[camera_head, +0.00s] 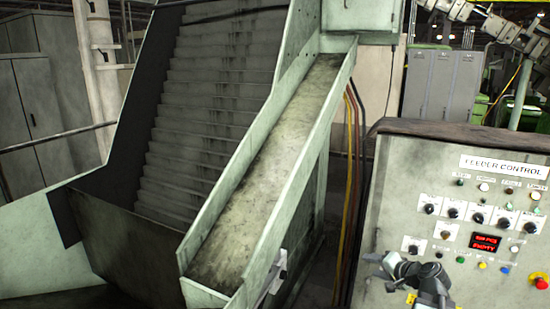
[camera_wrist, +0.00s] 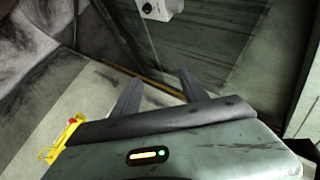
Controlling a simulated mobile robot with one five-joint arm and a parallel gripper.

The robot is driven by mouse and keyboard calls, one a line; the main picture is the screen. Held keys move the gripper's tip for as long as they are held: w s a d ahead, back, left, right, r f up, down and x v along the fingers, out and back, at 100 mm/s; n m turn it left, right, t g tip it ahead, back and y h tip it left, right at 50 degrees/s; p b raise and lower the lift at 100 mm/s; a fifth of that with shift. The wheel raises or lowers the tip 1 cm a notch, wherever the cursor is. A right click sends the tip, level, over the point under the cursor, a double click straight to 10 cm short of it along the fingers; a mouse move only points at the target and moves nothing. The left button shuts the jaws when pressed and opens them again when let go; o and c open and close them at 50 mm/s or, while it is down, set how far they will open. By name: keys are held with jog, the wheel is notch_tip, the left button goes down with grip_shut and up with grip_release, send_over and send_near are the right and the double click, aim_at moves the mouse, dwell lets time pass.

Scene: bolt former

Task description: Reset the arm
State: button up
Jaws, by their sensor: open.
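My gripper (camera_head: 373,266) is at the lower right of the head view, in front of the left edge of the feeder control panel (camera_head: 390,200). It points left, toward the inclined chute, and looks empty. In the wrist view my gripper (camera_wrist: 160,88) shows two dark fingers spread apart with nothing between them. The panel carries knobs, coloured buttons and a lit red display (camera_head: 485,242) that seems to read "EMPTY". A red button (camera_head: 541,283) sits at its lower right.
A long inclined chute (camera_head: 260,170) with pale green side walls runs beside a stepped feeder (camera_head: 210,110). Yellow and dark cables (camera_head: 348,190) hang between chute and panel. Grey lockers (camera_head: 440,85) stand behind. A light box with a knob (camera_wrist: 158,8) tops the wrist view.

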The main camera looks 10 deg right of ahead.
jog(key=a+f+n+g+y, duration=0.1)
jog(key=a+f+n+g, duration=0.15)
jog(key=a, duration=0.55)
jog(key=a+f+n+g+y, duration=0.1)
jog(key=a+f+n+g, duration=0.15)
jog(key=a, duration=0.45)
jog(key=s+a+f+n+g+h, duration=0.2)
jog(key=s+a+n+g, duration=0.1)
jog(key=a, duration=0.4)
jog(key=s+a+f+n+g+h, duration=0.2)
jog(key=s+a+f+n+g, duration=0.1)
jog(key=s+a, duration=0.2)
jog(key=a, duration=0.2)
jog(key=shift+s+a+f+p, duration=0.2)
jog(key=shift+s+a+p, duration=0.15)
jog(key=shift+s+a, duration=0.05)
